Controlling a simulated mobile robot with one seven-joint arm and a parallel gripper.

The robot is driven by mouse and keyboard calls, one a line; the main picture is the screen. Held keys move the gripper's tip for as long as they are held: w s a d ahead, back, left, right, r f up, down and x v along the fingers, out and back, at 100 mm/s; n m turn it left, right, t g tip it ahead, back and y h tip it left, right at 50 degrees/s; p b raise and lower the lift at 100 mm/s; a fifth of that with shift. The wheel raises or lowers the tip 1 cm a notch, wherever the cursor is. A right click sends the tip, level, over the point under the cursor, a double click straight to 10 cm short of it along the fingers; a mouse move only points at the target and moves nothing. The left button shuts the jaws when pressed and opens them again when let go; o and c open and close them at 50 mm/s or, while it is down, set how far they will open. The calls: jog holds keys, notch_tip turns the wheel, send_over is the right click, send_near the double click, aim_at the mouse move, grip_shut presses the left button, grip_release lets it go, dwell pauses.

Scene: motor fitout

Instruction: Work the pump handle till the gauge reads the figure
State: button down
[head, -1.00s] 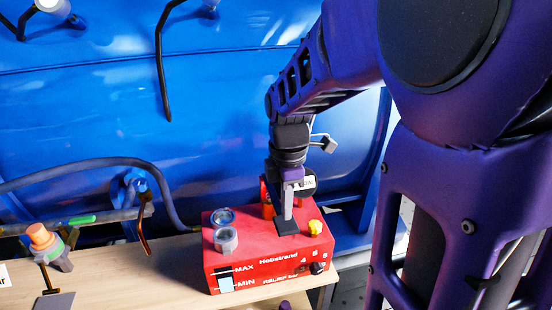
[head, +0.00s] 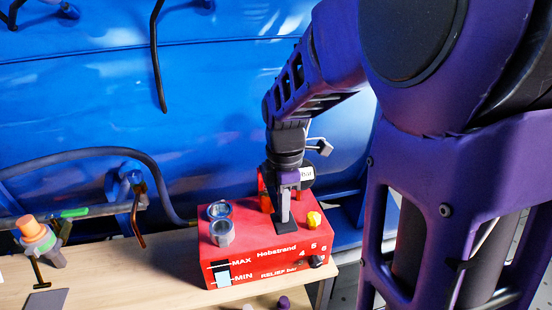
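The pump is a red box (head: 240,250) marked Hobstrand, MAX, MIN and RELIEF bar, on a wooden bench top. A grey upright bar (head: 284,207) on a black foot stands on its top and looks like the pump handle. My gripper (head: 285,183) points down at the upper end of this bar. Whether its fingers are closed on the bar cannot be made out. The gauge (head: 307,172), a white face lettered "bar", is behind my gripper and mostly hidden; its needle and reading cannot be seen.
Two round grey fittings (head: 221,232) and a yellow knob (head: 314,219) are on the pump top. A black knob (head: 317,261) is on its front. An orange-topped fitting (head: 36,232) stands at the left of the bench (head: 130,270). A large blue shell with a hose is behind.

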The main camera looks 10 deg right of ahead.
jog(key=f, duration=0.1)
jog(key=f+b, duration=0.1)
jog(key=f, duration=0.1)
jog(key=f+b, duration=0.1)
jog(key=shift+w+f, duration=0.2)
jog(key=shift+w, duration=0.05)
jog(key=r+p, duration=0.4)
jog(key=r, duration=0.1)
jog(key=s+r+p, duration=0.1)
jog(key=r+p, duration=0.1)
jog(key=r, duration=0.1)
jog(key=shift+r, duration=0.25)
jog(key=shift+f, duration=0.1)
dwell(0.4)
jog(key=f+b, duration=0.4)
jog(key=f, duration=0.1)
jog(key=w+f+b, duration=0.1)
jog(key=f, duration=0.2)
jog(key=shift+f+b, duration=0.25)
jog(key=shift+b, duration=0.15)
jog(key=r+p, duration=0.2)
jog(key=r, duration=0.1)
jog(key=r+p, duration=0.2)
jog(key=s+r+p, duration=0.1)
jog(key=r+p, duration=0.2)
jog(key=shift+r, duration=0.3)
dwell(0.3)
